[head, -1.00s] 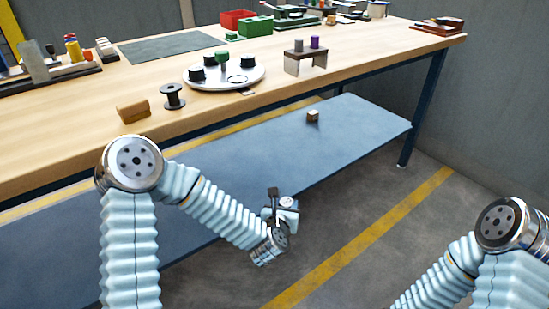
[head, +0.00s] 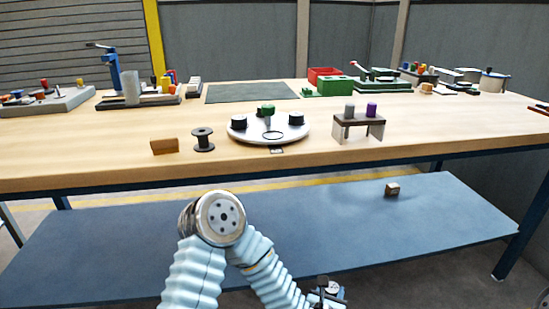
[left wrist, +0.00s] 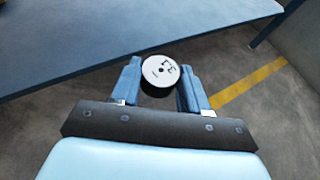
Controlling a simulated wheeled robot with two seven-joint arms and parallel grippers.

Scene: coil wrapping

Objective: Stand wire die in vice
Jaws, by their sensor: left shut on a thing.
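In the left wrist view, the wire die (left wrist: 160,72) is a round disc with a pale face, a small central hole and dark marking. It sits between the two blue fingers of my left gripper (left wrist: 160,92), which is shut on it. In the head view my left gripper (head: 328,292) is low at the bottom edge, in front of the bench and its lower shelf, partly cut off. A green device with a lever (head: 382,84) stands at the back right of the bench; I cannot tell whether it is the vice. My right gripper is out of view.
The wooden bench (head: 90,150) carries a round white turntable (head: 250,134), a black spool (head: 203,140), a wooden block (head: 164,146) and a small stand (head: 358,122). A red bin (head: 326,74) is behind. The blue lower shelf (head: 120,245) holds a small block (head: 392,189).

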